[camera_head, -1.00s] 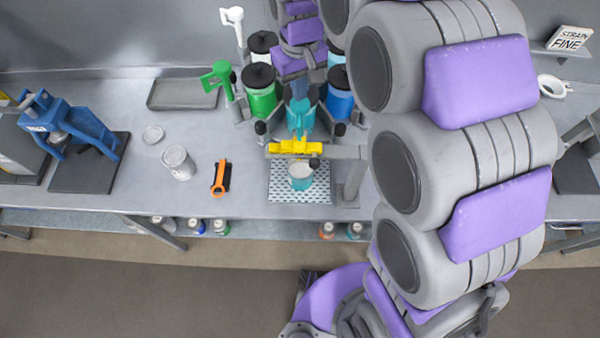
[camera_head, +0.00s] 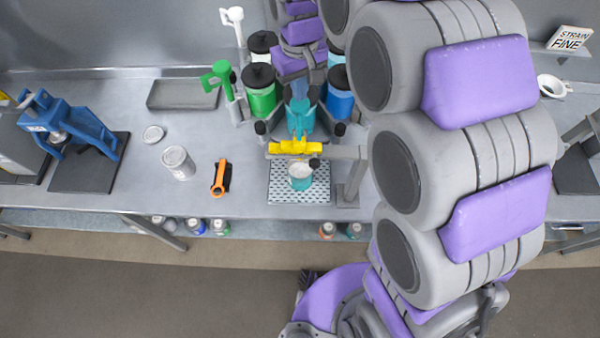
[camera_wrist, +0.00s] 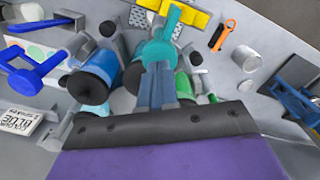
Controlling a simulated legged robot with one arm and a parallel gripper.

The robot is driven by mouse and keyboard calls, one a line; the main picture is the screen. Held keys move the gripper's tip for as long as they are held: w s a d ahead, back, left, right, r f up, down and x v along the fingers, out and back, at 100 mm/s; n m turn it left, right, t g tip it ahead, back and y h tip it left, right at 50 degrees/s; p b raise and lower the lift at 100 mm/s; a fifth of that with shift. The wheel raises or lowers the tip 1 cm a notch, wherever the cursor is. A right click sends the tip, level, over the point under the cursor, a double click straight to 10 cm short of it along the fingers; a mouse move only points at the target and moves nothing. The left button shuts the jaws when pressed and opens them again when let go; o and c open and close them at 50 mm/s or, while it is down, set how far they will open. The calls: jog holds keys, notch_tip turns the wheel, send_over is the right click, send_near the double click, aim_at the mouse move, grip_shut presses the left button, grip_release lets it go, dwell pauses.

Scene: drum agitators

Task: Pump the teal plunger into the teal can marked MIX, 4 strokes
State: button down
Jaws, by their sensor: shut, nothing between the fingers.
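A teal part with a rounded paddle-like end (camera_head: 299,116), likely the teal plunger's handle, stands above the yellow bar in the head view. In the wrist view the teal piece (camera_wrist: 160,48) lies just beyond my gripper's tips. My gripper (camera_wrist: 157,72) is shut and empty, its fingers together at that piece; I cannot tell whether they touch it. My arm covers part of this area in the head view. A small teal can with a pale top (camera_head: 301,178) stands upright on the perforated mat (camera_head: 284,196). I cannot read a MIX mark.
A green canister (camera_head: 262,98) and a blue canister (camera_head: 340,98) stand close on either side. A yellow bar (camera_head: 296,147) spans above the small can. A grey can (camera_head: 179,163), an orange-black tool (camera_head: 220,178) and a blue press (camera_head: 70,125) are on the left.

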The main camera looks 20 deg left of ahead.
jog(key=shift+f, duration=0.15)
jog(key=shift+f+b, duration=0.45)
jog(key=shift+f, duration=0.85)
jog(key=shift+r, duration=0.1)
jog(key=shift+r+p, duration=0.45)
jog(key=shift+r, duration=0.95)
jog(key=shift+f, duration=0.15)
jog(key=shift+f+b, duration=0.45)
jog(key=shift+f, duration=0.9)
jog(key=shift+r, duration=0.1)
jog(key=shift+r+p, duration=0.45)
jog(key=shift+r, duration=0.95)
jog(key=shift+f, duration=0.15)
